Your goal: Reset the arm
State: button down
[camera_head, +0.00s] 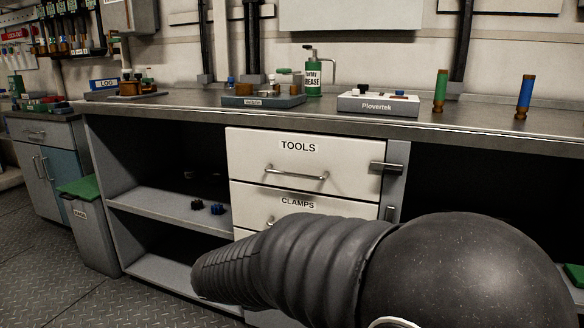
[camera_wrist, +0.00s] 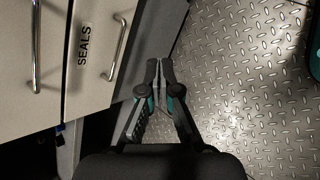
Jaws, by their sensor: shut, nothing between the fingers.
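My arm (camera_head: 310,255) crosses the lower right of the head view, in front of the drawer cabinet. My gripper (camera_wrist: 160,70) shows in the wrist view, shut and empty, with its fingertips together. It points along the drawer front, beside the cabinet's edge and over the floor. The gripper itself is not visible in the head view.
The drawer labelled TOOLS (camera_head: 300,162) and the one labelled CLAMPS (camera_head: 330,212) are shut. A drawer labelled SEALS (camera_wrist: 88,50) is close left of my gripper. The workbench (camera_head: 210,103) holds several items. Diamond-plate floor (camera_wrist: 240,80) is open to the right.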

jog(key=s+d+r+m+y+p, duration=0.2)
jog(key=s+d+r+m+y, duration=0.1)
jog(key=s+d+r+m, duration=0.3)
jog(key=s+d+r+m+y+p, duration=0.3)
jog(key=s+d+r+m, duration=0.3)
jog(key=s+d+m, duration=0.5)
jog(key=s, duration=0.4)
jog(key=shift+d+r+m+g, duration=0.2)
jog(key=shift+d+m+g, duration=0.1)
jog(key=shift+d+g, duration=0.1)
jog(key=shift+s, duration=0.1)
